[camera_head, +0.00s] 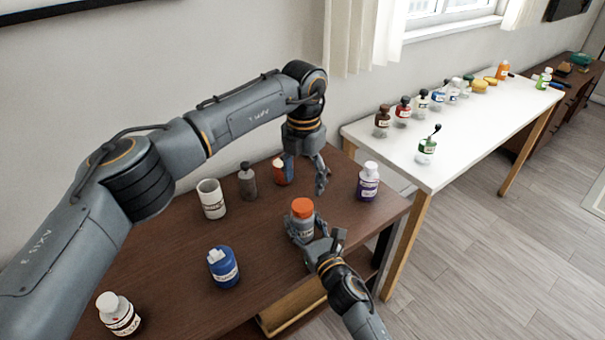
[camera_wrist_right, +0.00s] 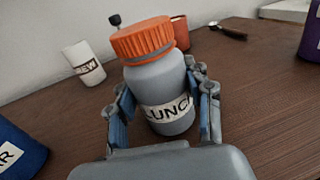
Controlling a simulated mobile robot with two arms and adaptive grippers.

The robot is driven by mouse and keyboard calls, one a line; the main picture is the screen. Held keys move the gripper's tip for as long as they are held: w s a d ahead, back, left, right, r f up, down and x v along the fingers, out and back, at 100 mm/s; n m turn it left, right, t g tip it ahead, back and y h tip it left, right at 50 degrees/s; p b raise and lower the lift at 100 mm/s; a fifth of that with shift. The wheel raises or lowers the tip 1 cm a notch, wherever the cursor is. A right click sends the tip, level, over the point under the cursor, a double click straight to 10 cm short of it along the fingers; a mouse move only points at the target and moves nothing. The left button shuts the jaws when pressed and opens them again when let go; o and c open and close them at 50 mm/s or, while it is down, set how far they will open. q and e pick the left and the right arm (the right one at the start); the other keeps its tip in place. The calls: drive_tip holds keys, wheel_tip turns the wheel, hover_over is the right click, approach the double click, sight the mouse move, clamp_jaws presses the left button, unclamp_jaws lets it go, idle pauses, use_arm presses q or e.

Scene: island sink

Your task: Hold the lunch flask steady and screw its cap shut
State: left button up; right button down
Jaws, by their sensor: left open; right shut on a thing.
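The lunch flask (camera_head: 302,226) is grey with a white label and stands on the brown table. Its orange cap (camera_head: 303,207) sits on top. In the right wrist view the flask (camera_wrist_right: 157,88) shows the letters "LUNC", and the ridged cap (camera_wrist_right: 142,38) is on its neck; I cannot tell how tight it is. My right gripper (camera_head: 318,240) is shut on the flask's body, with a finger on each side (camera_wrist_right: 165,110). My left gripper (camera_head: 306,172) is open and empty, pointing down above and behind the flask, apart from the cap.
A white cup (camera_head: 211,199), a grey bottle (camera_head: 247,181) and a red-orange container (camera_head: 281,172) stand behind the flask. A purple bottle (camera_head: 368,182) is to its right, a blue container (camera_head: 223,266) to its left. A white-capped bottle (camera_head: 118,314) stands at front left. A white table (camera_head: 465,147) holds several bottles.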

sight(303, 205)
use_arm(q)
drive_tip(key=n, duration=0.4)
drive_tip(key=shift+r, duration=0.1)
drive_tip(key=n, duration=0.3)
drive_tip(key=shift+r+n, duration=0.15)
drive_tip(key=shift+n, duration=0.25)
drive_tip(key=n, duration=0.6)
drive_tip(key=shift+a+r, duration=0.1)
drive_tip(key=shift+r, duration=0.1)
drive_tip(key=shift+f, duration=4.05)
